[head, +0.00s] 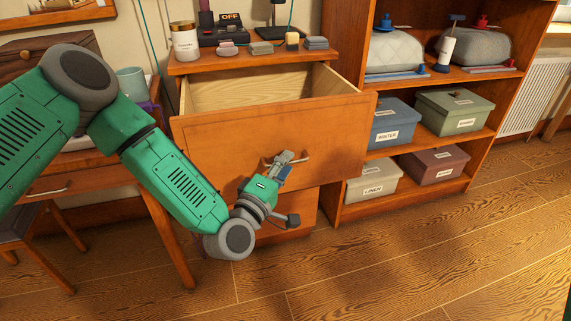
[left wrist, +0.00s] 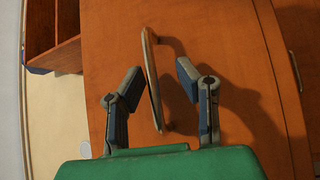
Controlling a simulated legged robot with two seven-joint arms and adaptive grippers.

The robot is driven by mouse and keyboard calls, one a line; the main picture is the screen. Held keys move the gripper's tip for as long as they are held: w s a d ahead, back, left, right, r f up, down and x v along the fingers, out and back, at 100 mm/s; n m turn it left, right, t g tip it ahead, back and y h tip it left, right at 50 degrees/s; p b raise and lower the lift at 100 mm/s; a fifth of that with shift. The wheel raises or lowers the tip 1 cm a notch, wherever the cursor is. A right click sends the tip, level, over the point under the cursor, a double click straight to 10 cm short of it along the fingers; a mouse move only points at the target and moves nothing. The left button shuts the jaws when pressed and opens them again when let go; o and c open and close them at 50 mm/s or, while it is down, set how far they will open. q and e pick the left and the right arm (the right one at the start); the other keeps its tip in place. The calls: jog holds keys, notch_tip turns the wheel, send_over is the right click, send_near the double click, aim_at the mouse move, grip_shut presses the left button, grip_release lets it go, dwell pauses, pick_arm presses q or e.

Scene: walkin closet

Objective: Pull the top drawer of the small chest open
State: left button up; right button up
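The small chest (head: 310,39) stands against the wall in the head view. Its top drawer (head: 230,137) is pulled well out, and its pale wooden inside shows empty where I can see it. My left gripper (head: 287,163) is at the drawer's front, by the metal handle (head: 303,160). In the left wrist view, the handle (left wrist: 153,85) runs between the two spread fingers of the left gripper (left wrist: 160,70), with gaps beside it. The gripper is open around the handle, not closed on it. My right gripper is out of view.
Small items, including a candle jar (head: 185,42), stand on the chest top. A shelf unit (head: 350,140) with labelled boxes is close on the right. A desk (head: 85,178) and stool (head: 25,205) are at left. The wooden floor (head: 400,260) in front is clear.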

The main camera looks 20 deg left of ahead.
pick_arm(q)
jog(key=shift+r, duration=0.15)
jog(key=shift+s, duration=0.25)
jog(key=v, duration=1.1)
jog(key=shift+s+f, duration=0.2)
jog(key=shift+f, duration=0.1)
